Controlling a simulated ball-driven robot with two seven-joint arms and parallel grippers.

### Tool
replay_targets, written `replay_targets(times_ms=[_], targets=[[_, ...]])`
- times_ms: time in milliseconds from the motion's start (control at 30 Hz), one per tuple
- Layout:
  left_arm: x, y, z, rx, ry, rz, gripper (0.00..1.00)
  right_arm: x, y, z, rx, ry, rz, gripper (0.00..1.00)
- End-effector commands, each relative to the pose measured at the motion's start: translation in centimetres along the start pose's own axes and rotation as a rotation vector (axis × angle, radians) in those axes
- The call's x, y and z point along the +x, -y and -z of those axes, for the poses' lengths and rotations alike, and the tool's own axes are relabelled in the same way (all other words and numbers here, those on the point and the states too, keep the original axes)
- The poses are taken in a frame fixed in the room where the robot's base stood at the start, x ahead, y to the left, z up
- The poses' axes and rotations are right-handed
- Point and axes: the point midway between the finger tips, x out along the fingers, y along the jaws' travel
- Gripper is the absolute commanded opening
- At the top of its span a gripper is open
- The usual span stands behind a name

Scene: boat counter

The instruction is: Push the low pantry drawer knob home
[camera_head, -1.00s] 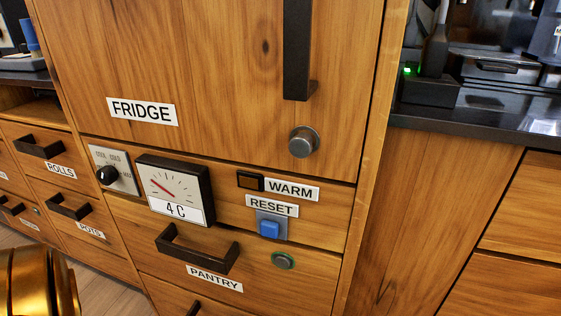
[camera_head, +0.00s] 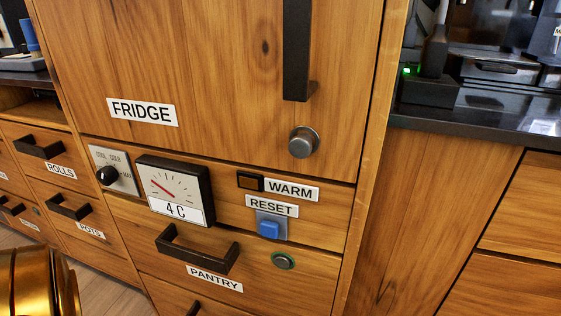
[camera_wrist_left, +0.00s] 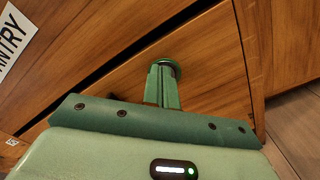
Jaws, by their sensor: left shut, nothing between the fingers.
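In the left wrist view a round dark-green knob (camera_wrist_left: 168,66) sits on the wooden drawer front below a dark slanting gap, with part of the "PANTRY" label above that gap. My left gripper (camera_wrist_left: 164,72) is shut and empty. Its fingertips are right at the knob and hide part of it; I cannot tell whether they touch it or how far it stands out. In the head view the upper pantry drawer carries the PANTRY label (camera_head: 215,278) and its own green-ringed knob (camera_head: 283,260). The low drawer's knob is outside that view. My right gripper is not in view.
Above the pantry drawer are a blue reset button (camera_head: 269,228), a WARM switch (camera_head: 250,181), a 4 C gauge (camera_head: 175,190) and the fridge door (camera_head: 230,70). The upper drawer's black handle (camera_head: 197,252) sticks out. Open floor (camera_wrist_left: 297,135) shows at the right of the wrist view.

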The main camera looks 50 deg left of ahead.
Motion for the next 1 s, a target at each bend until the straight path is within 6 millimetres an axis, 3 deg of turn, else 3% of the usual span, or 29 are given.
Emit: replay_targets(times_ms=[700,1000], targets=[[-4.4,0.0,0.1,0.000,-0.003,0.001,0.00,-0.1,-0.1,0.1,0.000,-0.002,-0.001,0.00],[-5.2,0.0,0.1,0.000,-0.003,0.000,0.00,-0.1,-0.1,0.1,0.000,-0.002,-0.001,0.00]])
